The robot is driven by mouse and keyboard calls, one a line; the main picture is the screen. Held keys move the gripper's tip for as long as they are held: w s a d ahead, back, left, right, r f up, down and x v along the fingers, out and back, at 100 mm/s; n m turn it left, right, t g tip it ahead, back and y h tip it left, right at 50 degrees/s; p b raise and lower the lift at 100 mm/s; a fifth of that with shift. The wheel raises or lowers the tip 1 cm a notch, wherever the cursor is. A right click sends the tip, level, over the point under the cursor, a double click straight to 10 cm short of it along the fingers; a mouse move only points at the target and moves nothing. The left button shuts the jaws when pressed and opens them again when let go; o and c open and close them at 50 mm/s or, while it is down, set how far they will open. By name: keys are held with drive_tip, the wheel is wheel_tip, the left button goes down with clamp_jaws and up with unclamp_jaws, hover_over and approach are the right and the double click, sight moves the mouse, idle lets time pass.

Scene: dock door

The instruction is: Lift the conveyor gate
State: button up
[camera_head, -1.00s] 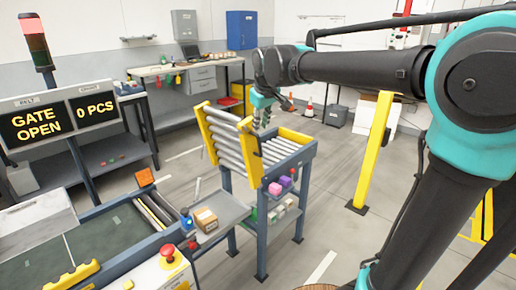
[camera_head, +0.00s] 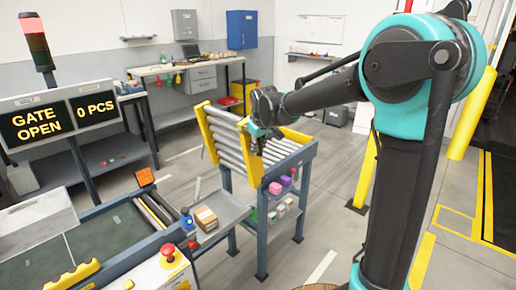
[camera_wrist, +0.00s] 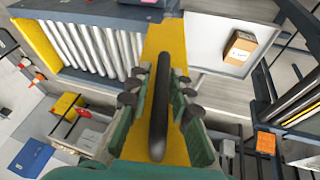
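The conveyor gate (camera_head: 228,140) is a section of grey rollers between yellow side rails. It stands tilted at the left of the blue roller stand (camera_head: 292,165) in the head view. In the wrist view, a dark bar-shaped handle (camera_wrist: 160,105) runs along a yellow rail of the gate. My gripper (camera_wrist: 160,90) has its fingers on either side of this handle, with narrow gaps showing, so it looks open around it. In the head view, my gripper (camera_head: 260,130) is at the gate's upper right side, and its fingertips are partly hidden.
A grey tray (camera_head: 228,212) with a small cardboard box (camera_head: 205,219) lies between the stand and the belt conveyor (camera_head: 100,240). A display (camera_head: 60,120) reads "GATE OPEN" and "0 PCS". A yellow post (camera_head: 366,170) stands behind my arm.

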drive_tip(key=shift+c, duration=0.2)
clamp_jaws()
drive_tip(key=shift+s+a+f+t+h, duration=0.25)
drive_tip(key=shift+s+a+t, duration=0.1)
drive_tip(key=shift+s+a, duration=0.3)
drive_tip(key=shift+s+a+f+t+h, duration=0.25)
drive_tip(key=shift+s+a+t, duration=0.15)
drive_tip(key=shift+s, duration=0.3)
drive_tip(key=shift+o, duration=0.2)
unclamp_jaws()
drive_tip(key=shift+r, duration=0.1)
